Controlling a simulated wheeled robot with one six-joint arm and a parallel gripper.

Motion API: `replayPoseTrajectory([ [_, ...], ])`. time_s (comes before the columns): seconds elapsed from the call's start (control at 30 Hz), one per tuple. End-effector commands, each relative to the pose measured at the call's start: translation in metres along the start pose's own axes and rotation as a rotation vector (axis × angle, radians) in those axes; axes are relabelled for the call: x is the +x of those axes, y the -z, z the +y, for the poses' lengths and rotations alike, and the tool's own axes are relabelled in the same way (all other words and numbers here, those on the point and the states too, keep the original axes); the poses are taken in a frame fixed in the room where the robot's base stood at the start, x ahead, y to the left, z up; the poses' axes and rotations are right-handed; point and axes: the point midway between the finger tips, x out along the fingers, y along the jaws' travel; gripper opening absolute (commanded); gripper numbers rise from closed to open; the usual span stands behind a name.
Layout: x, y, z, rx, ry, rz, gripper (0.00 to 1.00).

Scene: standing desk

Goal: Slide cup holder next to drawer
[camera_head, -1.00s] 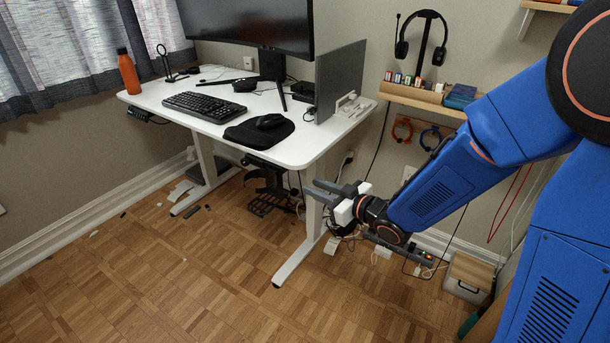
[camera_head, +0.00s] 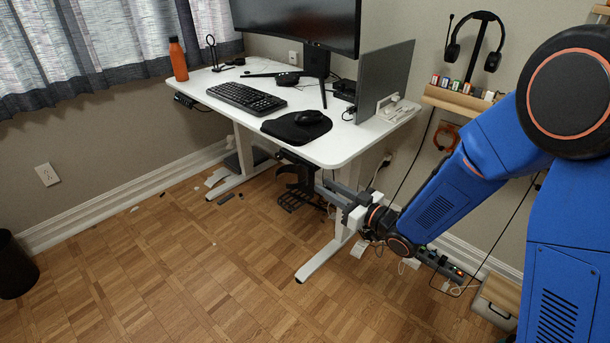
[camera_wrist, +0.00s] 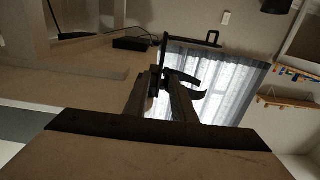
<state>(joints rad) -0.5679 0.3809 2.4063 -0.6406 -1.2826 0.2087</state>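A black cup holder (camera_head: 297,178) hangs under the front edge of the white desk (camera_head: 345,150), with a dark slatted part low down. My gripper (camera_head: 330,191) is beside it on its right, below the desk's right corner, fingers pointing left toward it. In the wrist view the two fingers (camera_wrist: 164,85) stand apart, and a black curved piece (camera_wrist: 186,84), apparently the cup holder, shows at and beyond their tips. Whether they touch it I cannot tell. No drawer can be made out for sure; a dark flat box (camera_wrist: 134,43) is in the wrist view.
The desk leg (camera_head: 322,262) stands close below my gripper. Cables and a power strip (camera_head: 440,264) lie by the wall. A keyboard (camera_head: 246,98), mouse (camera_head: 308,117) and orange bottle (camera_head: 178,60) are on the desk. The floor in front is clear.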

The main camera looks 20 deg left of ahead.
Motion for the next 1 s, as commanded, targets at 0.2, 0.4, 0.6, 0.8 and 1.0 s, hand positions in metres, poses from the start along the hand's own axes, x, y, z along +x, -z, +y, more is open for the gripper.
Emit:
replayPoseTrajectory([
  [0.2, 0.040, -0.001, -0.002, 0.000, 0.003, -0.001, 0.23],
  [0.4, 0.072, 0.000, -0.001, 0.001, 0.002, -0.001, 0.23],
  [0.6, 0.091, 0.000, -0.001, 0.000, 0.001, 0.000, 0.23],
  [0.8, 0.097, 0.000, -0.001, 0.000, 0.000, 0.000, 0.23],
  [1.0, 0.097, 0.000, 0.000, 0.000, 0.000, 0.000, 0.23],
])
